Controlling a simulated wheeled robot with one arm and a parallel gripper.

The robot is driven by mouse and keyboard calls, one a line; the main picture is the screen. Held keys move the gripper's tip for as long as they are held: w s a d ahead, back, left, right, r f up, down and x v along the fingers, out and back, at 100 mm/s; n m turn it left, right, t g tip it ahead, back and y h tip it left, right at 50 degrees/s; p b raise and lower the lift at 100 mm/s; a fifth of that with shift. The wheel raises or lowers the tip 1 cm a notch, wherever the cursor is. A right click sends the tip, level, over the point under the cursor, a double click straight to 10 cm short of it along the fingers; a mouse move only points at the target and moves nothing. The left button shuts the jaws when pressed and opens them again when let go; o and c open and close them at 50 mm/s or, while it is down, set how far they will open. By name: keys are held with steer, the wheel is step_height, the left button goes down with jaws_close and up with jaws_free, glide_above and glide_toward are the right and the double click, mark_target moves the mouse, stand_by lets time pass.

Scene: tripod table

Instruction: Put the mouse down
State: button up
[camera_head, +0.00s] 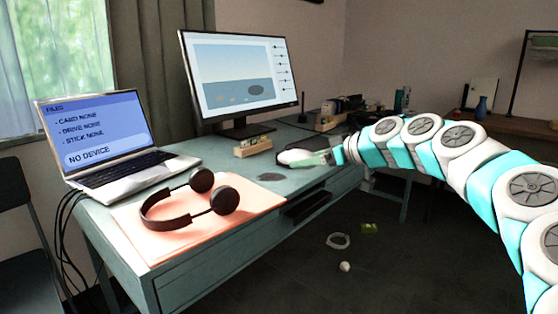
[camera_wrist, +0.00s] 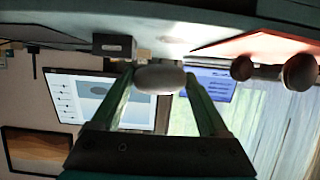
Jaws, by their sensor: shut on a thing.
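The mouse (camera_wrist: 160,79) is a pale, rounded oval between the two green fingers of my gripper (camera_wrist: 158,82) in the wrist view, which is upside down. My gripper (camera_head: 322,158) is shut on it. In the head view the gripper reaches in from the right over the teal desk (camera_head: 240,168), near its right part. A pale and dark shape (camera_head: 292,156) shows by the fingertips; I cannot tell mouse from pad there. I cannot tell whether the mouse touches the desk top.
A monitor (camera_head: 238,80) stands behind a small wooden box (camera_head: 252,147). A laptop (camera_head: 110,150) is at the left. Headphones (camera_head: 190,203) lie on an orange mat (camera_head: 150,238) in front. A dark round patch (camera_head: 270,177) on the desk is clear. Small things lie on the floor.

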glide_above(275, 177)
steer(key=shift+w+a+f+p, duration=0.1)
steer(key=shift+w+f+p, duration=0.05)
steer(key=shift+f+p, duration=0.35)
steer(key=shift+f, duration=1.75)
steer(key=shift+f, duration=0.15)
steer(key=o, duration=1.3)
steer(key=shift+r, duration=0.3)
steer(key=b+v, duration=0.1)
steer(key=v, duration=1.1)
steer(key=shift+f, duration=0.2)
